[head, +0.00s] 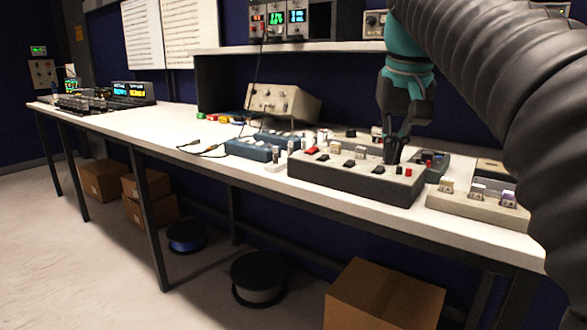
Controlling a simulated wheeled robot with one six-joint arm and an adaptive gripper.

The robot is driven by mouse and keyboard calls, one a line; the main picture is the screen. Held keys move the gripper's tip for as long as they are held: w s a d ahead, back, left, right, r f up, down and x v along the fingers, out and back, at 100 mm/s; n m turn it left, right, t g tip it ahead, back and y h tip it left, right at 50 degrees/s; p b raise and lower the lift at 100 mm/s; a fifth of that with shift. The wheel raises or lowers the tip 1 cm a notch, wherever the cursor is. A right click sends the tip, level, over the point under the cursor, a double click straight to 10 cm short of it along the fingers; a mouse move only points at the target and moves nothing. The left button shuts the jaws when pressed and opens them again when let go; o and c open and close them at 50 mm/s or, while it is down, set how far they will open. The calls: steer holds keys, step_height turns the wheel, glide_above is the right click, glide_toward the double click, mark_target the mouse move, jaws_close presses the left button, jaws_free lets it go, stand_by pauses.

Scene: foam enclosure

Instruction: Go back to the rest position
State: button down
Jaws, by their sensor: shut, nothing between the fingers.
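My gripper (393,150) is dark with a teal wrist above it and points straight down at the right of the bench. Its fingers are shut, with nothing seen between them. The fingertips are at or just above the top of a grey control box (330,178) with red, black and white buttons and switches. I cannot tell whether they touch it. The fingers hide part of the box's top. My ribbed dark arm covers the right side of the view.
A white bench (150,122) runs along the wall. Blue boxes (248,149), a beige instrument (284,102) and a switch panel (478,205) stand near the control box. A shelf (290,48) hangs behind. Cardboard boxes (385,295) and cable spools (258,278) lie below. The left floor is clear.

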steer(key=s+f, duration=0.6)
steer(key=f, duration=0.3)
steer(key=s+f+t, duration=0.1)
steer(key=s+f, duration=0.5)
steer(key=f, duration=0.4)
steer(key=s+f+n+t, duration=0.1)
steer(key=s+f, duration=0.5)
steer(key=f, duration=0.3)
steer(key=shift+f, duration=0.4)
